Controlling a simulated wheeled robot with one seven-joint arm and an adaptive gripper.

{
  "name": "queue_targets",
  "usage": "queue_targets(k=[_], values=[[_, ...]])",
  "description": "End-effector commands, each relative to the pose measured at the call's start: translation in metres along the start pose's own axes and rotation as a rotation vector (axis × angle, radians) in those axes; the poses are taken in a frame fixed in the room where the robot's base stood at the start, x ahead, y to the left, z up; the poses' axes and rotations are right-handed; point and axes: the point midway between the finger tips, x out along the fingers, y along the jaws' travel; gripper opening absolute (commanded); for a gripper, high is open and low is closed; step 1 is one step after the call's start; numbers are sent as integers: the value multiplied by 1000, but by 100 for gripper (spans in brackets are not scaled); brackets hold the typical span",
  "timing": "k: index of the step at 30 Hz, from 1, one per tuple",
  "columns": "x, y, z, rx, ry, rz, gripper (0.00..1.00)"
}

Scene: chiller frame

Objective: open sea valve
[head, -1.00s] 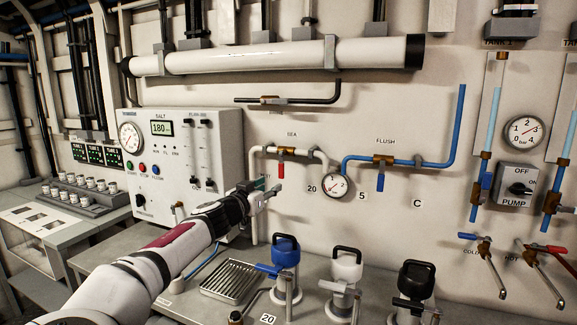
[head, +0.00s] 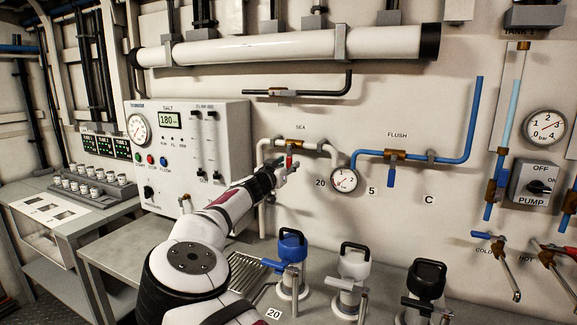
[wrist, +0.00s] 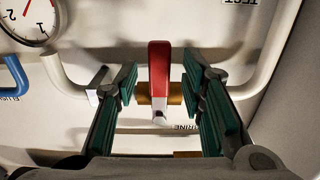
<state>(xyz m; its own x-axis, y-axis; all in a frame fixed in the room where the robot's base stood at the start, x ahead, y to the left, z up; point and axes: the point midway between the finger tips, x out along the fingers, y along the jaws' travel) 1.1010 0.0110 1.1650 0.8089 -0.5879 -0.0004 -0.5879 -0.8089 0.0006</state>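The sea valve sits on the white pipe under the SEA label, with a brass body (head: 281,143) and a red lever (head: 289,161) hanging down across the pipe. My gripper (head: 284,172) is at the lever in the head view and partly covers it. In the wrist view the red lever (wrist: 160,75) stands between the two green-padded fingers of my gripper (wrist: 160,88), with a clear gap on each side. The fingers are open. The brass body (wrist: 175,99) shows behind the lever.
A round gauge (head: 344,180) is right of the valve. The blue flush pipe (head: 432,158) with its blue-levered valve (head: 392,172) lies further right. The SALT panel (head: 185,150) is close on the left.

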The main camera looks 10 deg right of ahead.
Motion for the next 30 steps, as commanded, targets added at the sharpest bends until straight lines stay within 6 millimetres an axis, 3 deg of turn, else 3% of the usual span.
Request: queue_targets(k=[6,14,19,30], values=[[13,0,0,1,0,-1,37],[14,0,0,1,0,0,37],[14,0,0,1,0,0,0],[16,-1,0,-7,1,0,0]])
